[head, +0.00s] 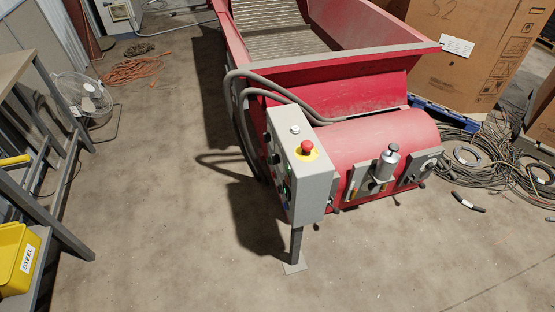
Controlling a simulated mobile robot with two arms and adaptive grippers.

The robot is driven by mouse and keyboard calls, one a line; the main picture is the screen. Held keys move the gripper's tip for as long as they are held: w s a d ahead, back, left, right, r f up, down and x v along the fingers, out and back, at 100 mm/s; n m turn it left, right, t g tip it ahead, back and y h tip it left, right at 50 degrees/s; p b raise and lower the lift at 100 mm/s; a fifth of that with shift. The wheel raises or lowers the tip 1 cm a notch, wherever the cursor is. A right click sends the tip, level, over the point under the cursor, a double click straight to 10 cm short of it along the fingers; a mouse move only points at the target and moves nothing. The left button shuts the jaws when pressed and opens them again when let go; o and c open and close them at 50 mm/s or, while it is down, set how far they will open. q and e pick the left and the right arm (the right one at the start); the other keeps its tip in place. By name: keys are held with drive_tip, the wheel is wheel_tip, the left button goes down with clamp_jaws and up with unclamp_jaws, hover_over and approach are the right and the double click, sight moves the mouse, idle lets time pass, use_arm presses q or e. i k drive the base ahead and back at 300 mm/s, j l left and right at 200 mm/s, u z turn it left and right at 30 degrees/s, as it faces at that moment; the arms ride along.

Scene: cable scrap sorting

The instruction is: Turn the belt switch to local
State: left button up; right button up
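A grey control box (313,190) stands on a post at the front corner of the red belt machine (375,140). Its sloped top carries a red mushroom button (306,147) on a yellow ring and a small white cap (295,129). Its left face is seen at a steep angle, with dark knobs (275,158) and small green parts. I cannot read any labels or tell which knob is the belt switch or where it points. A small grey plate with a round dial (430,165) sits at the machine's right front. Neither gripper is in view.
A metal cylinder (387,163) is mounted on the machine's front. Cable coils (480,165) lie at the right by a large cardboard box (478,45). A fan (85,95), an orange cord (132,71) and a shelf with a yellow STEEL bin (18,258) are left. The floor between is clear.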

sight(275, 158)
drive_tip(key=i+j+z, duration=0.1)
drive_tip(key=z, duration=0.3)
drive_tip(key=j+z, duration=0.15)
drive_tip(key=z, duration=0.2)
drive_tip(key=i+j+z, duration=0.1)
drive_tip(key=z, duration=0.3)
drive_tip(key=j+z, duration=0.2)
drive_tip(key=z, duration=0.15)
